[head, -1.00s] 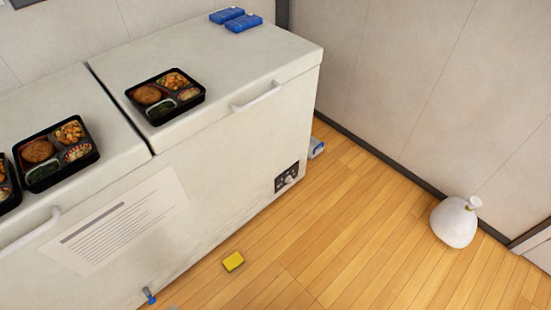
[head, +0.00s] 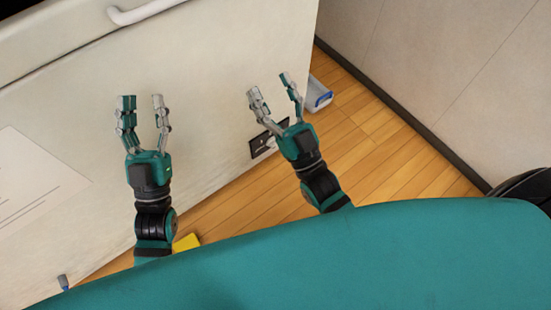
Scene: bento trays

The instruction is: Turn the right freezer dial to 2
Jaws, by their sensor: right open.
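The right freezer dial sits on a small dark panel (head: 262,144) low on the right part of the white freezer front (head: 215,85). Part of the panel is hidden behind my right gripper, and I cannot read the dial's setting. My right gripper (head: 271,83) is open and empty, in front of and just above the panel in the picture. I cannot tell whether it touches the freezer. My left gripper (head: 141,98) is open and empty, in front of the freezer front, left of the panel.
A white lid handle (head: 146,13) is at the top. A paper notice (head: 32,185) is on the freezer front at left. A yellow sponge-like block (head: 186,242) lies on the wood floor (head: 400,160). A blue and white container (head: 318,95) stands by the freezer's right end.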

